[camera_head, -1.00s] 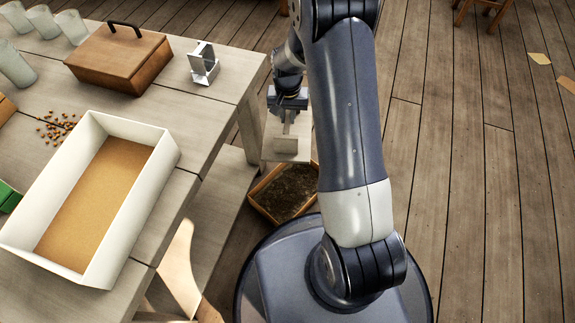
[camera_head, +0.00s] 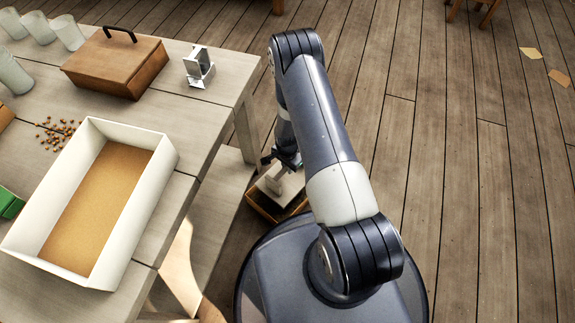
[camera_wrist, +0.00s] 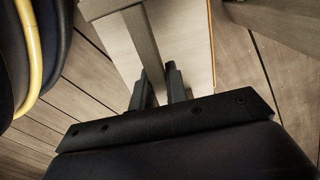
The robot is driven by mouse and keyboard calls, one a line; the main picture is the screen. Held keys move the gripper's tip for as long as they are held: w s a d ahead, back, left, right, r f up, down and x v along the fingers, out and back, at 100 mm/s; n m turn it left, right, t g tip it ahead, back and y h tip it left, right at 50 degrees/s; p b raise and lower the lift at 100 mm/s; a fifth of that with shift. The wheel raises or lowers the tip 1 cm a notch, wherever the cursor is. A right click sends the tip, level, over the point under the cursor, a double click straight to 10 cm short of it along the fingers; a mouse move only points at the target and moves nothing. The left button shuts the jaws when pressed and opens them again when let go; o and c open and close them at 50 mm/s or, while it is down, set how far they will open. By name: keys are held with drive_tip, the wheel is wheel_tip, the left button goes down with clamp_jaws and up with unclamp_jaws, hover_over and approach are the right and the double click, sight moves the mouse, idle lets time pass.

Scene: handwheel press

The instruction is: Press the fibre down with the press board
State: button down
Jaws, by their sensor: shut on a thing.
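The press board (camera_head: 268,187) is a pale flat board with an upright handle. My gripper (camera_head: 285,162) is shut on the handle. In the wrist view, the fingers (camera_wrist: 160,88) close around the handle (camera_wrist: 140,35), with the pale board (camera_wrist: 190,55) beyond them. The board is over the orange-brown wooden crate (camera_head: 256,211) on the floor, beside the table. The board, my arm and gripper hide most of the crate, and the fibre inside is almost wholly hidden. I cannot tell whether the board touches the fibre.
The table (camera_head: 195,115) stands close to the left of the crate. It holds a white box (camera_head: 150,205) with a tan bottom, a brown lidded box (camera_head: 115,65), a metal stand (camera_head: 199,68) and several cups. Open floor (camera_head: 470,200) lies to the right.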

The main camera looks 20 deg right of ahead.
sight(288, 176)
drive_tip(key=shift+f+b, duration=0.95)
drive_tip(key=shift+f, duration=0.8)
wheel_tip(288, 176, down, 6)
drive_tip(key=b, duration=0.5)
drive_tip(key=shift+r, duration=0.2)
drive_tip(key=shift+f+b, duration=2.4)
drive_tip(key=shift+f, duration=0.15)
idle(0.9)
drive_tip(key=shift+r+p, duration=3.45)
drive_tip(key=shift+r, duration=2.35)
